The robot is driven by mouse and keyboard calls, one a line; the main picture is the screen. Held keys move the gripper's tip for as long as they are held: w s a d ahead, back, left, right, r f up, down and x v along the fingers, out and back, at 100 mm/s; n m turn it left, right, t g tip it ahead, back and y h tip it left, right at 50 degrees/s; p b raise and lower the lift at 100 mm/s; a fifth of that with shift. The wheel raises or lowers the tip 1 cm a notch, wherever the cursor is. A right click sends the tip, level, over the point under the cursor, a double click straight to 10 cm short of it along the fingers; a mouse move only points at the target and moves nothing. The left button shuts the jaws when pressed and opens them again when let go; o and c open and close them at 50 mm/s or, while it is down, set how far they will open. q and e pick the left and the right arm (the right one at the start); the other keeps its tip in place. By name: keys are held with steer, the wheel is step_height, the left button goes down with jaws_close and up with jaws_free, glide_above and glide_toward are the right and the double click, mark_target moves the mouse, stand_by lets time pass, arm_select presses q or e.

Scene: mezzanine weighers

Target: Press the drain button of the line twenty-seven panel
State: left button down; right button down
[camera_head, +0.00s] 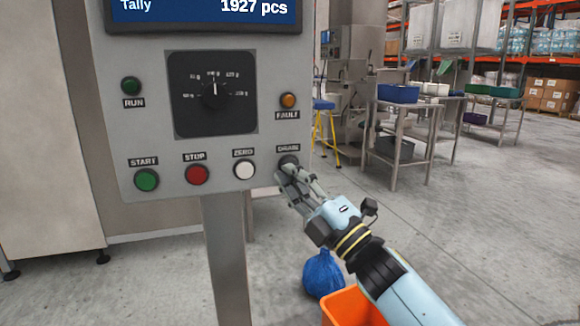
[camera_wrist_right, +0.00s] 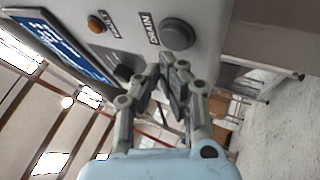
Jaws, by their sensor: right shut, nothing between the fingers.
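The grey line panel (camera_head: 120,65) stands on a post, with a display at its top reading Tally 1927 pcs. The drain button (camera_head: 288,161) sits at the lower right of the panel, partly hidden by my gripper in the head view. In the right wrist view the drain button (camera_wrist_right: 179,36) is a dark grey round cap beside its DRAIN label. My right gripper (camera_head: 285,175) is shut and empty, with its fingertips just below the button. In the wrist view its fingertips (camera_wrist_right: 170,62) are near the button; I cannot tell whether they touch. My left gripper is not in view.
The white zero button (camera_head: 244,169), red stop button (camera_head: 196,174) and green start button (camera_head: 146,180) line the panel's lower edge. An orange fault lamp (camera_head: 288,100) is above the drain button. An orange bin (camera_head: 350,308) and blue bag (camera_head: 323,275) are below my arm.

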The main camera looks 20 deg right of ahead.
steer(key=shift+w, duration=0.1)
stand_by(0.4)
steer(key=shift+w, duration=0.3)
steer(key=shift+w+b, duration=0.35)
steer(key=shift+w, duration=0.1)
stand_by(0.5)
steer(key=shift+s, duration=0.2)
steer(key=shift+s+p, duration=0.35)
steer(key=shift+s, duration=0.35)
steer(key=s+p, duration=0.2)
steer(key=s, duration=0.3)
steer(key=shift+d, duration=0.1)
